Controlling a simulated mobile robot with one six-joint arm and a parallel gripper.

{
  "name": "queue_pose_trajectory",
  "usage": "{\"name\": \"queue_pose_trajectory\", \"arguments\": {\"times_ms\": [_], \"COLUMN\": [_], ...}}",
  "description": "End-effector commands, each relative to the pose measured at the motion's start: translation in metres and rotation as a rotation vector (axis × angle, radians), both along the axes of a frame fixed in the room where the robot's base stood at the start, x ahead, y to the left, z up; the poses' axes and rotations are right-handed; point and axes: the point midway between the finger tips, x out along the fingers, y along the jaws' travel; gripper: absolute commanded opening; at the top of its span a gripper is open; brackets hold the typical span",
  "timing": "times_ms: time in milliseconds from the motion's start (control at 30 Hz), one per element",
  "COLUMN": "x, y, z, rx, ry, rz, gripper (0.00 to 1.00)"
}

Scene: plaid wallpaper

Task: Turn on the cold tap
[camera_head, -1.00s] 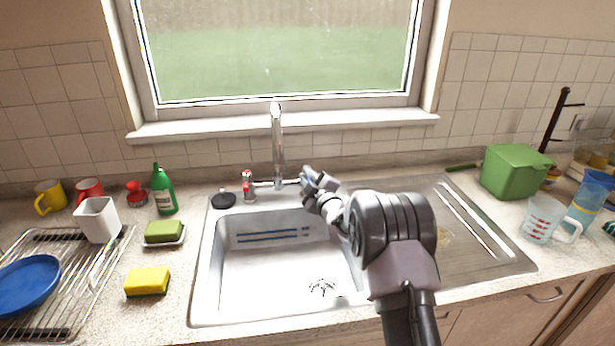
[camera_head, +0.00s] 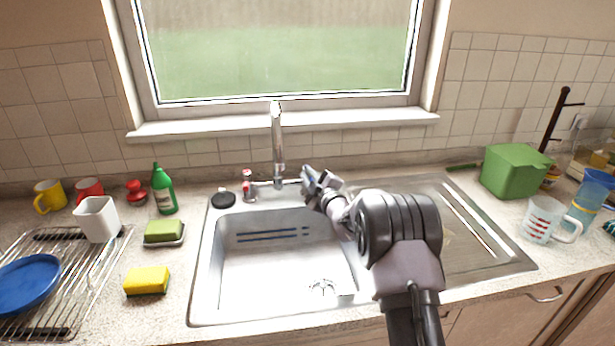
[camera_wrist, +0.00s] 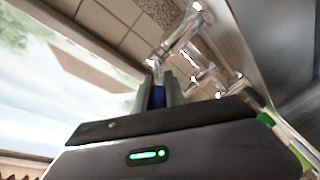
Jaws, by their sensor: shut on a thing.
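The chrome tap (camera_head: 277,145) stands upright behind the sink, with a red-marked handle (camera_head: 247,183) on its left. My gripper (camera_head: 308,178) is at the right end of the tap, where it hides the cold handle in the head view. In the wrist view, the blue-marked cold handle (camera_wrist: 158,96) sits between the fingers of my gripper (camera_wrist: 158,88), which are shut on it. The chrome tap (camera_wrist: 182,36) also shows just beyond the fingers there. I see no water running from the spout.
The sink basin (camera_head: 270,262) is empty below my arm. A black plug (camera_head: 223,199) and a green bottle (camera_head: 163,190) stand to the left. A green box (camera_head: 514,172) and a measuring jug (camera_head: 541,219) are at the right. The window sill (camera_head: 285,125) is behind.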

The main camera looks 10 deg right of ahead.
Motion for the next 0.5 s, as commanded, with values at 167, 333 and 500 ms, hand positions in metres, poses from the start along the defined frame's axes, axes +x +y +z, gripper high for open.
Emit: {"name": "queue_pose_trajectory", "arguments": {"times_ms": [167, 333, 500], "x": [0.001, 0.002, 0.001], "y": [-0.013, -0.018, -0.018], "z": [0.001, 0.001, 0.001], "rx": [-0.003, -0.002, -0.002], "ry": [-0.005, -0.002, 0.001], "rz": [0.172, 0.298, 0.317], "gripper": [0.00, 0.00, 0.00]}}
